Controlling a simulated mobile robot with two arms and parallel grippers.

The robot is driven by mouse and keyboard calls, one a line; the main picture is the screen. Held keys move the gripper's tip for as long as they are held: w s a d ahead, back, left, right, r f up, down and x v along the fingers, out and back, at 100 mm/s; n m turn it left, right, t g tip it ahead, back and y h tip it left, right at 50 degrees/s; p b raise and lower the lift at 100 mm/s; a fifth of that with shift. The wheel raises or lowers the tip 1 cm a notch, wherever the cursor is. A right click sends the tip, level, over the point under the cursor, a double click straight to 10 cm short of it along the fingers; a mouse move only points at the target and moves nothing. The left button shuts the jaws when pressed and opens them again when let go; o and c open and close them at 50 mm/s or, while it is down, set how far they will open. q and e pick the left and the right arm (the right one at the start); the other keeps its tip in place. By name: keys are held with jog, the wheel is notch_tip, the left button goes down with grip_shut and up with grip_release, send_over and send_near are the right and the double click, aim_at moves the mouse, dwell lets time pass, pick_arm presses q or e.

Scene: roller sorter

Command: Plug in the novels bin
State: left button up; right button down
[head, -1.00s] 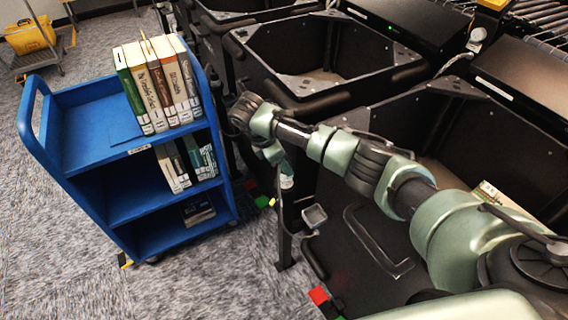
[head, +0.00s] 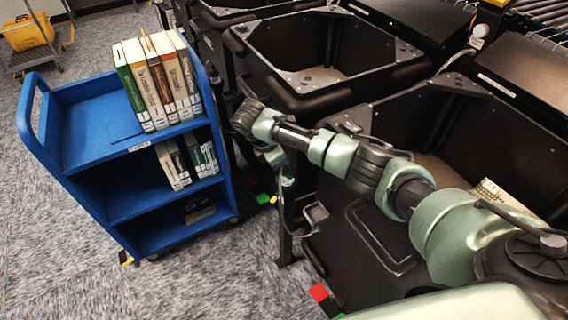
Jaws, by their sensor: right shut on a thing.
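Several black bins stand in a row. The nearest bin (head: 345,240) is at the right, with a book (head: 500,198) inside. The middle bin (head: 335,88) is behind it. I cannot read a label that tells which is the novels bin. My right arm reaches leftward over the nearest bin's corner. My right gripper (head: 286,178) points down in the gap between the bins and the blue cart. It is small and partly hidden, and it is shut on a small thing. I cannot make out a plug or socket. My left gripper is not in view.
A blue book cart (head: 95,140) with several books (head: 160,80) stands close left of my right gripper. A grey bracket (head: 314,214) juts from the nearest bin. Red and green markers (head: 319,292) lie near the floor. Carpet is clear at the lower left.

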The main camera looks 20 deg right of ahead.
jog(key=shift+p, duration=0.85)
dwell(1.3)
jog(key=shift+f, duration=0.45)
dwell(0.5)
jog(key=c, duration=0.9)
grip_release()
jog(key=shift+o, duration=0.2)
